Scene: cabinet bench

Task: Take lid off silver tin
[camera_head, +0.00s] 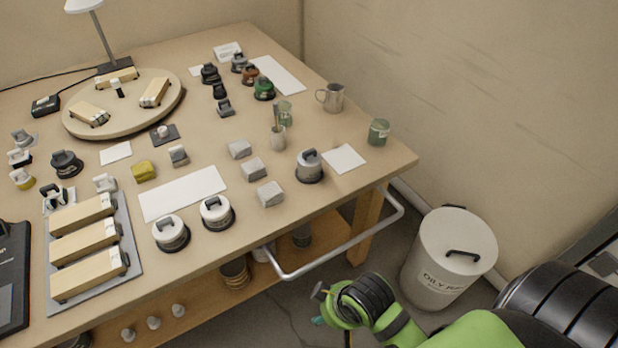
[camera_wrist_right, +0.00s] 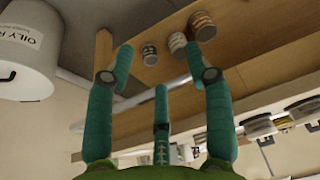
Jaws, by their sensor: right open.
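A silver tin (camera_head: 309,168) stands upright near the bench's front edge, right of the middle. Its grey lid (camera_head: 309,156) with a dark handle sits on top. Two pale-lidded tins, a left one (camera_head: 170,234) and a right one (camera_head: 216,213), stand further left along the front edge. My right gripper (camera_head: 322,302) is low in front of the bench, below the rail and well apart from the silver tin. In the right wrist view my right gripper (camera_wrist_right: 158,62) is open, with nothing between its spread fingers. My left gripper is not in view.
A metal rail (camera_head: 335,250) runs along the bench front. A white oily-rag bin (camera_head: 440,265) stands on the floor at the right. Small grey blocks (camera_head: 270,193), a white card (camera_head: 344,158) and a metal mug (camera_head: 331,97) surround the tin. The lower shelf (camera_wrist_right: 262,50) holds several containers.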

